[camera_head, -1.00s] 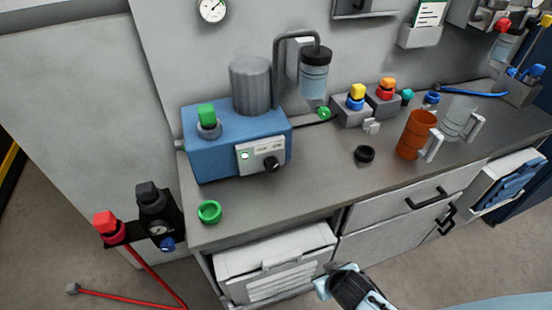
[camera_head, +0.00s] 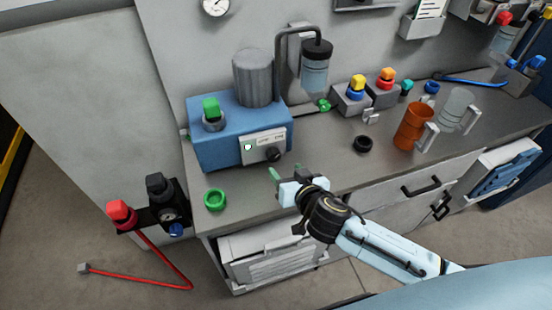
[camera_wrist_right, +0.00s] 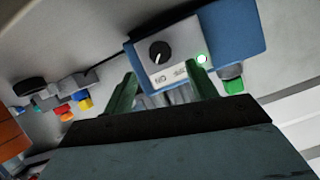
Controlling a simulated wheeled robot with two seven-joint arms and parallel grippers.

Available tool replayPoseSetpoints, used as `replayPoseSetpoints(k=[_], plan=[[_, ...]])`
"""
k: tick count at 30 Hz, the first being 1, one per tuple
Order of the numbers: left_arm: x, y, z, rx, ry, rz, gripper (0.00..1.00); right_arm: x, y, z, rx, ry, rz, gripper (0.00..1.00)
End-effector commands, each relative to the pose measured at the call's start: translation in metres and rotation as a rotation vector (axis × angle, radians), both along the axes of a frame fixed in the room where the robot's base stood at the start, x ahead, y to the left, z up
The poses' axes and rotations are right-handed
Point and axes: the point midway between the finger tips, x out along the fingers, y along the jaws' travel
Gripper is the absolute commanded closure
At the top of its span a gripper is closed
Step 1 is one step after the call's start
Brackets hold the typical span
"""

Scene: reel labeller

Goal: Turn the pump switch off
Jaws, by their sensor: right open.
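The pump (camera_head: 215,150) is a blue box with a grey motor cylinder on top, at the back left of the bench. Its white front panel (camera_head: 258,145) carries a black rotary switch (camera_head: 272,154) and a lit green lamp (camera_head: 248,147). The switch also shows in the right wrist view (camera_wrist_right: 159,52), with a light line on its knob. My right gripper (camera_head: 287,178) is just in front of the panel, apart from the switch. In the right wrist view its two green fingers (camera_wrist_right: 162,90) are spread with nothing between them. My left gripper is not in view.
A green ring (camera_head: 215,200) lies on the bench's front left. A black ring (camera_head: 363,144), an orange mug (camera_head: 414,126) and a clear mug (camera_head: 455,112) stand to the right. Red and black valves with a red hose (camera_head: 165,262) are at the left.

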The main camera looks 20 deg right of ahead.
Motion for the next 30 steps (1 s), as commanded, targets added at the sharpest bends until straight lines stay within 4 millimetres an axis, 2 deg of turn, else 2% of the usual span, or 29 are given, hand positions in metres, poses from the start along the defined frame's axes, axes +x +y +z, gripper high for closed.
replayPoseSetpoints(k=[1,6,12,18,27,30], plan=[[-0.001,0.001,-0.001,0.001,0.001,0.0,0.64,0.011,0.001,-0.003,-0.002,-0.002,0.0,0.43],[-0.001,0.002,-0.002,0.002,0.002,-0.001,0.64,0.04,0.004,-0.016,-0.001,-0.001,-0.001,0.43],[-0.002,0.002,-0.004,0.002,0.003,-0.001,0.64,0.064,0.008,-0.026,-0.001,0.001,0.001,0.43],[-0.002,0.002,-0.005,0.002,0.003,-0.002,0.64,0.074,0.009,-0.03,0.0,0.001,0.0,0.43],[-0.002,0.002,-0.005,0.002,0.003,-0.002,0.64,0.075,0.009,-0.031,0.0,0.002,0.0,0.43],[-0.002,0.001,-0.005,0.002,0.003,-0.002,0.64,0.075,0.009,-0.031,0.0,0.002,0.0,0.56]])
